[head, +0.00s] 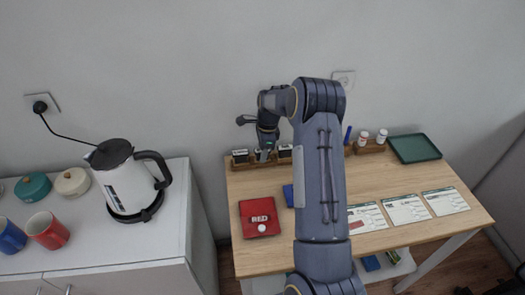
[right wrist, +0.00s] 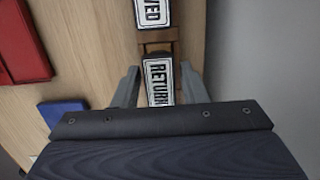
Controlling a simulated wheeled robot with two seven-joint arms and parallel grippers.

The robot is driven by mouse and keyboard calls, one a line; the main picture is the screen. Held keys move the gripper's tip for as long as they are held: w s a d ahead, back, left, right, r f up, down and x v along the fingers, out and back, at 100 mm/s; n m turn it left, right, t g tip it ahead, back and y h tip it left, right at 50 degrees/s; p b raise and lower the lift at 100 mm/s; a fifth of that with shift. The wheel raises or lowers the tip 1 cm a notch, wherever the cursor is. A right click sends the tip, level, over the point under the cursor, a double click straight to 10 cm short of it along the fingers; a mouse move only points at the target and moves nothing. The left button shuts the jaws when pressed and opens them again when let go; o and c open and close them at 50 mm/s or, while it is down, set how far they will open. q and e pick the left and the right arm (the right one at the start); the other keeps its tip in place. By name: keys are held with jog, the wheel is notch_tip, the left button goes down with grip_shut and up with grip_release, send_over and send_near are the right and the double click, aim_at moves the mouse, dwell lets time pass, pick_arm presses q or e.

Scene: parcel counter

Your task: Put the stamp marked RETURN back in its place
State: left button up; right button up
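The stamp marked RETURN (right wrist: 159,82) stands in line with the wooden stamp rack (right wrist: 158,36) in the right wrist view, and appears to sit in it. My right gripper (right wrist: 160,76) is open around this stamp, with a finger on each side and a small gap to each. In the head view my right gripper (head: 266,151) is down at the rack (head: 250,164) by the wall. Another stamp (right wrist: 152,12), its label ending in VED, sits beside it across an empty stretch of rack. The lower end of the RETURN stamp is hidden by my wrist. My left gripper is out of view.
A red pad (head: 259,208) and a partly hidden blue pad (head: 288,195) lie in front of the rack. Several forms (head: 405,209), a green tray (head: 414,148) and a small bottle holder (head: 369,148) are on the right. A kettle (head: 130,184) stands on the left cabinet.

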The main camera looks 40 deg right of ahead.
jog(key=shift+s+d+r+p, duration=0.1)
jog(key=shift+d+r+p, duration=0.05)
jog(key=shift+r+p, duration=0.95)
jog(key=shift+s+d+r+p, duration=0.1)
jog(key=shift+r+p, duration=0.55)
jog(key=shift+r, duration=0.85)
jog(key=o, duration=0.5)
jog(key=shift+o, duration=0.2)
